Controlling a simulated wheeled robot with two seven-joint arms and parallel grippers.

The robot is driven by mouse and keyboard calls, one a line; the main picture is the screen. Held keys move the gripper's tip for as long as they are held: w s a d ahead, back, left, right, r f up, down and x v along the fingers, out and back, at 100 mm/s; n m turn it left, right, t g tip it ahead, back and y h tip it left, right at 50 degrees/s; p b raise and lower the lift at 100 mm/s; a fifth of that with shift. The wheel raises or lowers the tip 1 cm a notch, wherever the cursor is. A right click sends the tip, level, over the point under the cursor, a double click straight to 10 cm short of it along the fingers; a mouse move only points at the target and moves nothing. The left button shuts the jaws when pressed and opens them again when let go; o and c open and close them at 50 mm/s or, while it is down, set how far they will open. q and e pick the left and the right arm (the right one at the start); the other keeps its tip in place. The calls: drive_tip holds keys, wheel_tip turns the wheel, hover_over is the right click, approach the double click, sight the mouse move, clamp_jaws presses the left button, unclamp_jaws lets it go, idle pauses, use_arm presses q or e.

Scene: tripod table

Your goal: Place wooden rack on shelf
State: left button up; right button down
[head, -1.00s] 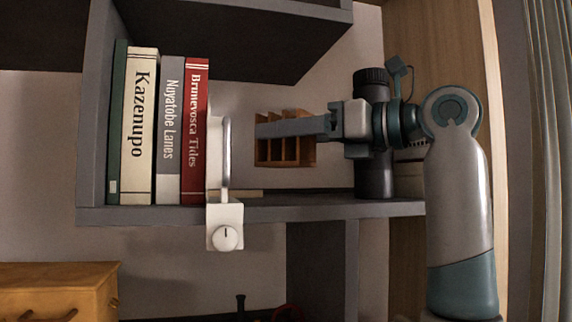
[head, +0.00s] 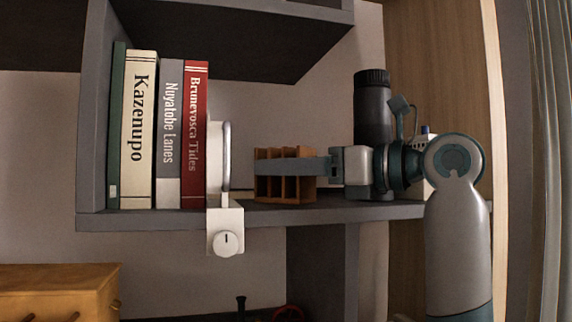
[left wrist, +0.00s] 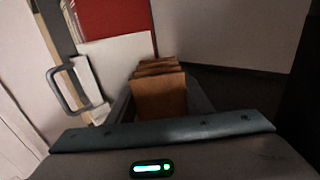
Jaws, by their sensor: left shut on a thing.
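The wooden rack (head: 286,192) is a small brown piece with upright dividers, and it also shows in the left wrist view (left wrist: 159,98). My left gripper (head: 290,166) is shut on it, with its grey finger across the rack's upper front. The rack is upright at the level of the grey shelf (head: 330,212), between the bookend and the dark bottle. Its bottom is at or very close to the shelf surface; I cannot tell whether it touches. My right gripper is not in view.
A white clamp-on bookend (head: 226,218) with a handle and knob stands left of the rack, beside a red book (head: 194,135) and other upright books. A tall dark bottle (head: 373,110) stands right, close behind my gripper. An upper shelf (head: 240,40) hangs above.

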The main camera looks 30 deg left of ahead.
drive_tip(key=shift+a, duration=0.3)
use_arm(q)
drive_tip(key=shift+f, duration=0.1)
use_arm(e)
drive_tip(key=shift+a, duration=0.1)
use_arm(q)
drive_tip(key=shift+f, duration=0.1)
drive_tip(key=o, duration=1.2)
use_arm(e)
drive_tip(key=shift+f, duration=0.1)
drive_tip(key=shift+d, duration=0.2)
use_arm(q)
drive_tip(key=shift+d+b, duration=0.4)
drive_tip(key=shift+d, duration=0.1)
drive_tip(key=d+b, duration=0.1)
drive_tip(key=d, duration=0.2)
drive_tip(key=d+b, duration=0.1)
drive_tip(key=d, duration=0.3)
drive_tip(key=w+d+b, duration=0.1)
drive_tip(key=d, duration=0.3)
drive_tip(key=shift+b, duration=0.4)
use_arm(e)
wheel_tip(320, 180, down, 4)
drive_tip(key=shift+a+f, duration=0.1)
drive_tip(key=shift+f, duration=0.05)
